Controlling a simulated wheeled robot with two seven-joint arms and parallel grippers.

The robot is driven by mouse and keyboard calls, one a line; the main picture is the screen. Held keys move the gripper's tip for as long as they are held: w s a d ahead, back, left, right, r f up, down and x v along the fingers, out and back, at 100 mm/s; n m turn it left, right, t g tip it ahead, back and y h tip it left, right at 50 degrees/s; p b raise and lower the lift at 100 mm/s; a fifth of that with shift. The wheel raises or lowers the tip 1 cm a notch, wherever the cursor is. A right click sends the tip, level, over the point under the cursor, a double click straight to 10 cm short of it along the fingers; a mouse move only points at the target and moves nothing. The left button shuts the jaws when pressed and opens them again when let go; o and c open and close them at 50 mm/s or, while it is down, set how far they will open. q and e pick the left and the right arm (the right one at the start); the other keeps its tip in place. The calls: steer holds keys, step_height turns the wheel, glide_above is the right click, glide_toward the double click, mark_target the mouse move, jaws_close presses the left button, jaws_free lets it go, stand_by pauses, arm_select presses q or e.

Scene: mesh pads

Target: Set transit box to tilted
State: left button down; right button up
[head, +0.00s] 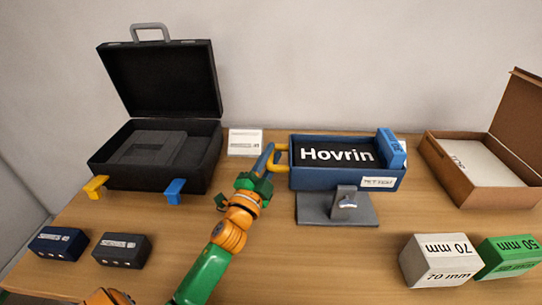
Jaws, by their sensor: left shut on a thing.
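A blue open-topped box (305,178) with a black panel marked "Hovrin" (337,153) stands right of the table's middle; I take it as the transit box. It looks level. A yellow handle (279,168) sticks out of its left end. A blue block (391,148) sits at its right end. My left gripper (267,158) is at this handle and shut on it, with its fingers partly covering the handle. A grey stand (310,208) with an upright bracket (345,201) is in front of the box. My right gripper is not in view.
An open black case (130,178) with yellow (96,187) and blue (174,189) latches stands left. A brown carton (465,187) is at right. White (440,262) and green (508,258) blocks lie front right; two dark blocks (121,250) lie front left.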

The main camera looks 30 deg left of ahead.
arm_select(q)
steer(key=shift+r, duration=0.15)
stand_by(0.7)
steer(key=shift+r+m+p, duration=0.3)
steer(key=shift+r+p, duration=0.25)
steer(key=shift+p, duration=0.25)
steer(key=shift+w+d+r+m+g+h+p, duration=0.3)
steer(key=shift+d+r+m+p, duration=0.75)
steer(key=shift+p, duration=1.25)
steer(key=shift+w+d+r+m+g+h+p, duration=0.1)
steer(key=shift+w+d+r+m+g+p, duration=0.35)
steer(key=shift+r+p, duration=1.5)
steer(key=shift+w+d+r+m+g+h+p, duration=0.2)
steer(key=shift+w+d+r+m+p, duration=0.6)
steer(key=shift+p, duration=1.8)
steer(key=shift+s+a+r+m, duration=0.2)
steer(key=shift+s+m, duration=0.1)
steer(key=shift+s, duration=0.05)
steer(key=c, duration=0.8)
jaws_free()
steer(key=shift+c, duration=0.2)
steer(key=shift+o, duration=0.4)
steer(key=shift+w+a+f, duration=0.15)
steer(key=shift+f, duration=0.1)
